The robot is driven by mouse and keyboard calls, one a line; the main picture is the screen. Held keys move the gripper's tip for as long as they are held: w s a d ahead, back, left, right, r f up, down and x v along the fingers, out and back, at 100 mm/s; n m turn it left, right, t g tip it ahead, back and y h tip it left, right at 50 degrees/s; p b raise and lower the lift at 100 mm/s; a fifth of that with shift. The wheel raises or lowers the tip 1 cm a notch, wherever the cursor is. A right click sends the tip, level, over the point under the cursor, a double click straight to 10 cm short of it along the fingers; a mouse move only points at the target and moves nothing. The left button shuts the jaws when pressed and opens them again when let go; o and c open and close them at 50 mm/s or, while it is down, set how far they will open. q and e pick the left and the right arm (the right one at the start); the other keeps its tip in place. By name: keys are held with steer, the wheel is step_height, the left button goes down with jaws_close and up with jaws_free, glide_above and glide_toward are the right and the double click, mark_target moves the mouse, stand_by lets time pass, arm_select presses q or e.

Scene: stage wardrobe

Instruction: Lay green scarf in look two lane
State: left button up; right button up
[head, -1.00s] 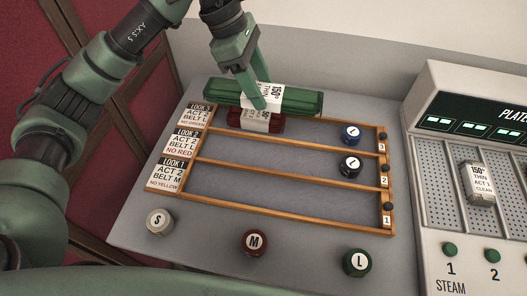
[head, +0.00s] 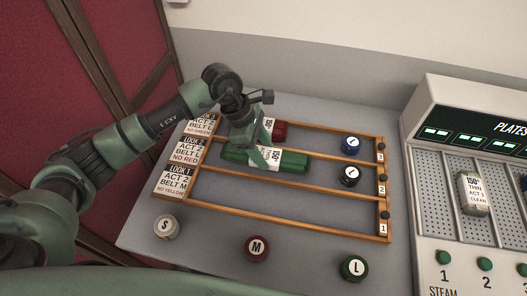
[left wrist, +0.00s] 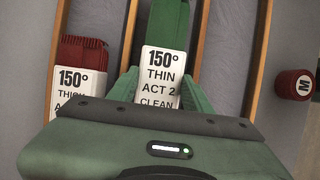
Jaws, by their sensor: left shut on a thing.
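The green scarf (head: 292,161) is a folded green bundle with a white tag reading 150°, thin, act 2, clean. The left wrist view also shows the scarf (left wrist: 166,25) between the fingers, between two wooden rails. Whether it touches the lane floor is hard to tell. My right gripper is not in view.
A red folded scarf (head: 281,130) lies in the look three lane behind. Lane one (head: 290,200) is empty. Belts S (head: 166,227), M (head: 256,248) and L (head: 353,267) stand in front.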

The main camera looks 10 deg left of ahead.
arm_select(q)
steer(key=shift+f, duration=0.65)
steer(key=shift+f, duration=0.15)
steer(key=o, duration=1.1)
steer(key=shift+o, duration=0.2)
